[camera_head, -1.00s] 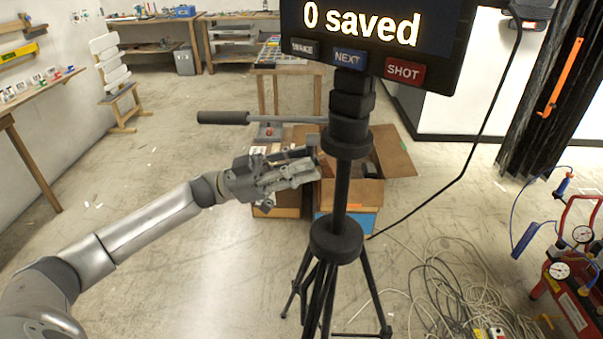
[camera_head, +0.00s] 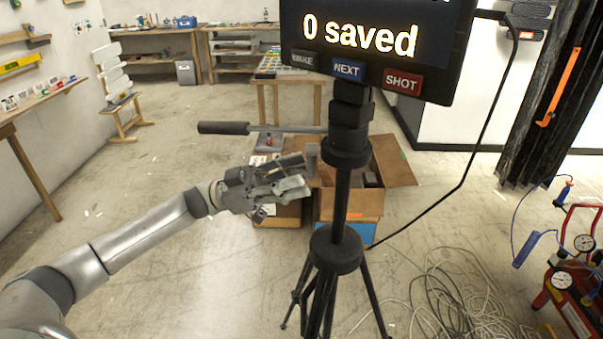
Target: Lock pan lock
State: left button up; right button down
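A black tripod (camera_head: 337,249) stands upright in front of me, with a pan head (camera_head: 347,146) on its column. A long pan handle (camera_head: 224,128) points left from the head. A small grey lever (camera_head: 312,157), which looks like the pan lock, sticks out at the left of the head's lower collar. My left gripper (camera_head: 307,174) is just left of the column, below the handle. Its fingers look apart with nothing between them; the upper fingertip is close to the lever, and I cannot tell whether they touch. My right gripper is not in view.
A screen (camera_head: 375,35) reading "0 saved" sits on the tripod top. Open cardboard boxes (camera_head: 395,165) stand behind it. A black cable (camera_head: 455,190) hangs at its right, and loose cables (camera_head: 450,290) lie on the floor.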

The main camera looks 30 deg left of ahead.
pick_arm(q)
jog(key=v, duration=1)
jog(key=shift+a, duration=0.1)
